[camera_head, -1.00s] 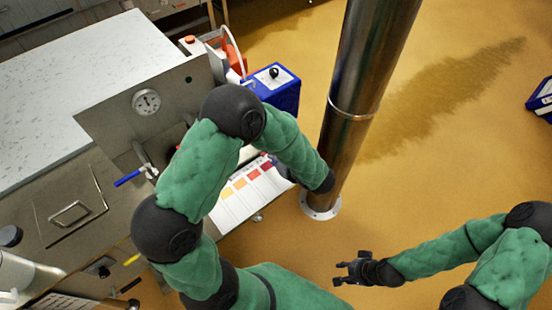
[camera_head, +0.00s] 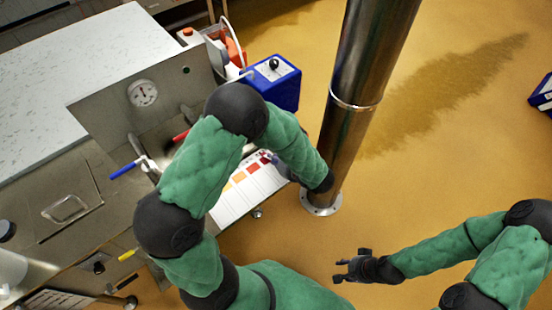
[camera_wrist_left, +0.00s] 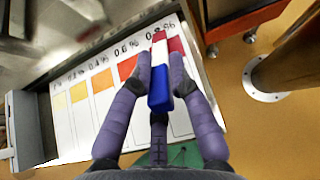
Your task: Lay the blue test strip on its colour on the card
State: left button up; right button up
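The colour card (camera_wrist_left: 75,146) is white with a row of squares running from pale yellow to dark red, with handwritten percentages above them. It also shows in the head view (camera_head: 226,209), partly behind my left arm. My left gripper (camera_wrist_left: 160,58) is over the red end of the card, its two fingers closed around the blue test strip (camera_wrist_left: 159,88). The strip has a blue body and a white end with a red pad, pointing away from the wrist. I cannot tell whether it touches the card. My right gripper (camera_head: 338,271) is empty, with its fingers apart, over the floor.
A steel column (camera_head: 362,90) stands on the floor just right of the card. A blue box (camera_head: 279,88) with a black knob stands behind the card. A steel vat with a gauge (camera_head: 142,93) and blue, red and yellow handles is at the left.

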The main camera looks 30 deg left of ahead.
pick_arm(q)
jog(key=o, duration=0.3)
jog(key=v, duration=1.2)
jog(key=shift+s, duration=0.1)
dwell(0.7)
